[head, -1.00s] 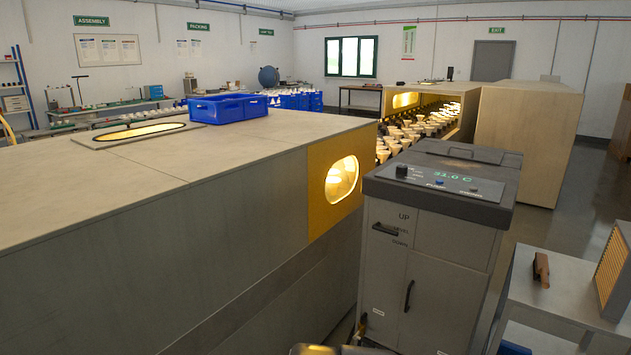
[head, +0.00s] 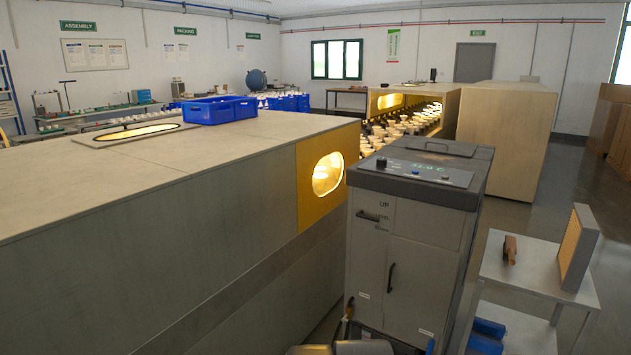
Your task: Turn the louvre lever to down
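The louvre lever (head: 368,216) is a short dark handle on the upper left of the grey control cabinet's front (head: 416,240). It lies roughly level, with a slight slope down to the right. The word UP (head: 384,205) stands above it, and smaller labels sit to its right, too small to read surely. My gripper's fingers do not show. Only rounded parts, likely of my own arm, show at the bottom edge of the head view, below and apart from the lever.
A long bench-high grey housing (head: 150,215) with a yellow end panel (head: 305,195) stands left of the cabinet. A small grey table (head: 530,270) stands to the right, with a brown-handled item (head: 509,250) and a framed filter (head: 578,245). Floor shows beyond the cabinet.

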